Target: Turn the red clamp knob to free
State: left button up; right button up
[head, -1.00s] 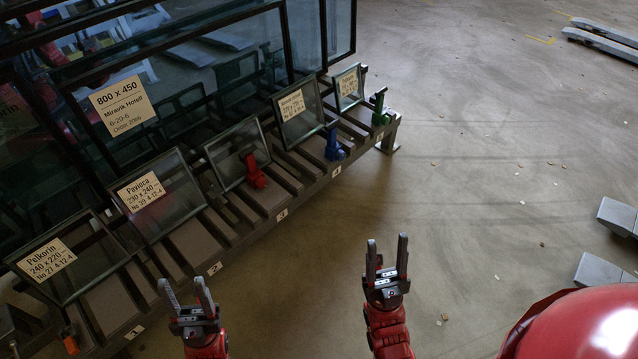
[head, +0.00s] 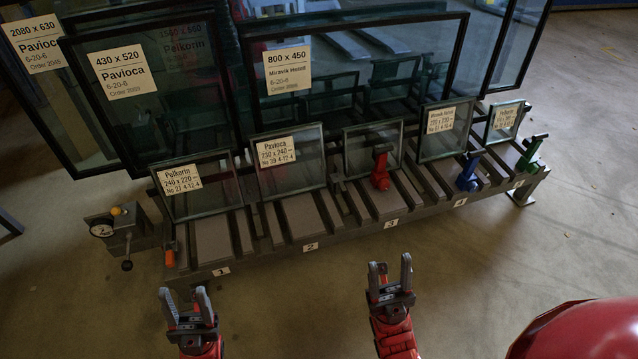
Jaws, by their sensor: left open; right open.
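The red clamp knob (head: 380,170) stands on the rack (head: 345,237) at the slot marked 3, in front of a small unlabelled glass pane (head: 360,150). Its handle top is tilted slightly to the right. My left gripper (head: 185,303) is open and empty, low in the picture before the slot marked 1. My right gripper (head: 390,275) is open and empty, below the slot marked 3 and nearer to me than the rack. Both grippers are apart from the knob and the rack.
A gauge box (head: 118,233) sits left of the rack. Large glass panes (head: 400,55) stand behind. The floor (head: 480,265) in front is clear.

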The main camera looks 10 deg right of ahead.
aim_at(384, 185)
jog(key=l+u, duration=0.9)
jog(key=k+l+u, duration=0.1)
jog(key=l+u, duration=0.2)
jog(key=u, duration=0.15)
jog(key=k+l+u, duration=0.15)
jog(key=l+u, duration=0.3)
jog(key=j, duration=0.1)
